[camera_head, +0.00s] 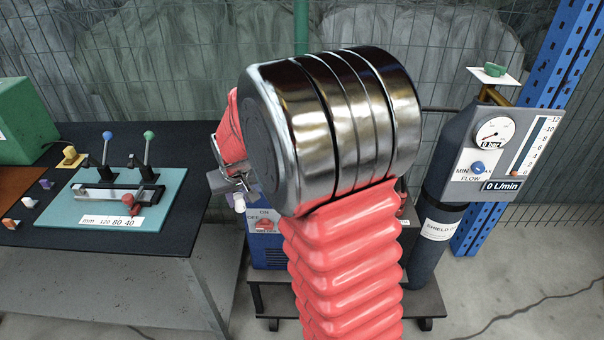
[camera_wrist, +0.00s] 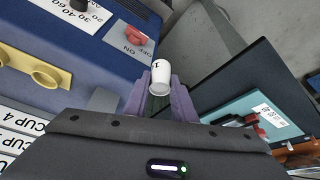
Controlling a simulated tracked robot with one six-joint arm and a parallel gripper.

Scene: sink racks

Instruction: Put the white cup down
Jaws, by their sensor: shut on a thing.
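The white cup (camera_wrist: 160,76) is small, carries a dark "1", and sits between the purple fingers of my gripper (camera_wrist: 161,98) in the wrist view. My gripper is shut on it. In the head view the cup (camera_head: 239,203) shows as a small white shape at the tip of my gripper (camera_head: 240,192), left of my arm's big metal joint. The cup is held in the air beside the blue machine (camera_head: 268,252). My arm hides much of that machine in the head view.
The blue machine has a red switch (camera_wrist: 137,36) and yellow ring holders (camera_wrist: 46,77) near "CUP" labels. A dark table (camera_head: 100,140) with a teal lever board (camera_head: 165,215) stands left. A gas cylinder (camera_head: 437,245) with a gauge panel stands right.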

